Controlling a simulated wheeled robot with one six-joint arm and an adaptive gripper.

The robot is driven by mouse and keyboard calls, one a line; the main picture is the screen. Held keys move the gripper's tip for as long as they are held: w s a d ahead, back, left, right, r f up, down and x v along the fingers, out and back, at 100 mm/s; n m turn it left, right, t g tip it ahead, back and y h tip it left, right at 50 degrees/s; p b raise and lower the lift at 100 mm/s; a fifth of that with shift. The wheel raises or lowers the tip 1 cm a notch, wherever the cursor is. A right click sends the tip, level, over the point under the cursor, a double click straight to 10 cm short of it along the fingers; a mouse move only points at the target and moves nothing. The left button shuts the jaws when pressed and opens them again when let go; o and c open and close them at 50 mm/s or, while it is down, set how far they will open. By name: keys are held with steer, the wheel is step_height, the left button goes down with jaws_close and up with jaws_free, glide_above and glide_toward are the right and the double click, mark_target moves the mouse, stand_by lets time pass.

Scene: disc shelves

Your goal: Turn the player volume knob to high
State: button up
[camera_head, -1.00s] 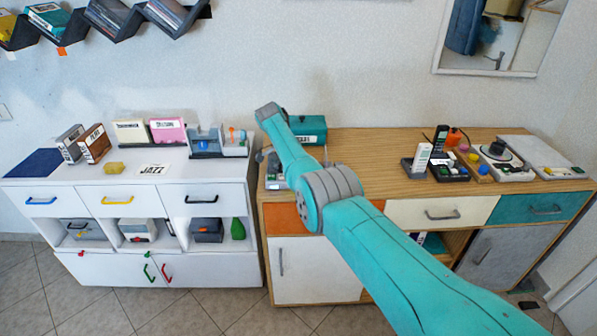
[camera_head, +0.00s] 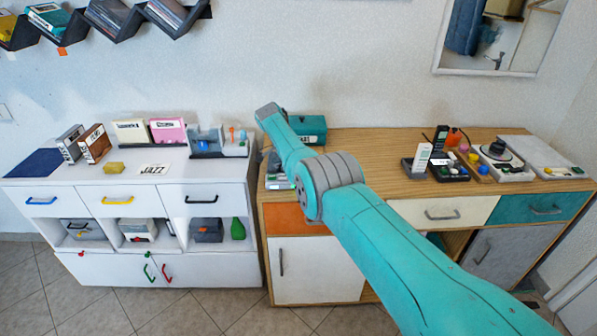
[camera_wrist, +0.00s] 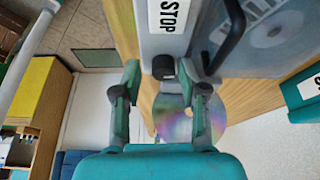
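In the wrist view a dark round knob (camera_wrist: 163,67) sticks out from the edge of a light grey player (camera_wrist: 165,40) that carries a "STOP" label. My gripper (camera_wrist: 161,80) is open, with one finger on each side of the knob. A gap shows between the knob and the left finger. I cannot tell whether the right finger touches it. The knob's setting cannot be read. In the head view my arm hides most of this spot, and only part of a grey device (camera_head: 274,181) shows at the left end of the wooden cabinet.
A black bar (camera_wrist: 228,35) rises beside the knob. A teal box (camera_head: 308,129) stands behind my arm. A second device (camera_head: 503,168) and remotes stand right on the wooden top (camera_head: 375,160). The white cabinet (camera_head: 150,187) is left.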

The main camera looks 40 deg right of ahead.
steer(key=shift+w+d+r, duration=0.1)
stand_by(0.4)
steer(key=shift+n, duration=0.4)
